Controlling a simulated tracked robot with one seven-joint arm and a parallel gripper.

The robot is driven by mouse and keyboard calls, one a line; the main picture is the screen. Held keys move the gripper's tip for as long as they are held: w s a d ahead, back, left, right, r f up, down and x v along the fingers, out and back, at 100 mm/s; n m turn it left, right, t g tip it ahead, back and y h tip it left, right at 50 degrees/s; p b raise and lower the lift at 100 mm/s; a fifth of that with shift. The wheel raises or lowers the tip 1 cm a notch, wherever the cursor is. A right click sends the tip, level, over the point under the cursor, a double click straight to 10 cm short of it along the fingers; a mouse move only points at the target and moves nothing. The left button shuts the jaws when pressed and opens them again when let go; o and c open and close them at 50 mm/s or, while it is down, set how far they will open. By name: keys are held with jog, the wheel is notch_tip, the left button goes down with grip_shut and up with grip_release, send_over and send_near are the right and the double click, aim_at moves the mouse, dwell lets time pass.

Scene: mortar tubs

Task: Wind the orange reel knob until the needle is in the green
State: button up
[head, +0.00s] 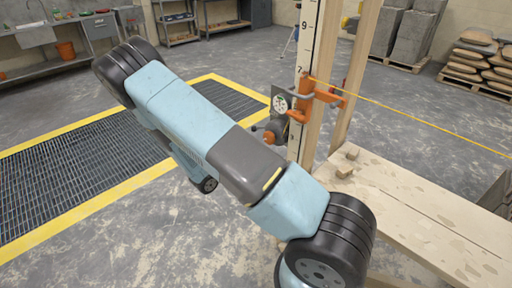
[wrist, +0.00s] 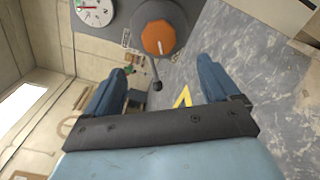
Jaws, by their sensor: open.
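The orange reel knob (wrist: 158,38) sits on a round grey reel (wrist: 176,14) at the top of the wrist view. A small crank with a dark ball end (wrist: 156,86) hangs below it. The white round gauge (wrist: 96,10) is partly cut off at the top left; its needle's place against the green is too small to tell. In the head view the gauge (head: 281,103) and grey reel (head: 277,130) are on the upright post. My gripper (wrist: 165,68) is open and empty, its two blue fingers either side below the knob, apart from it. The head view does not show it clearly.
An orange clamp (head: 302,98) holds the gauge plate to a marked wooden post (head: 306,45). A yellow line (head: 420,126) runs right from it. A plank bench (head: 410,205) with small wood blocks stands at right. A yellow-edged floor grating (head: 85,160) lies at left.

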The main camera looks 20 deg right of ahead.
jog(key=shift+v, duration=1.3)
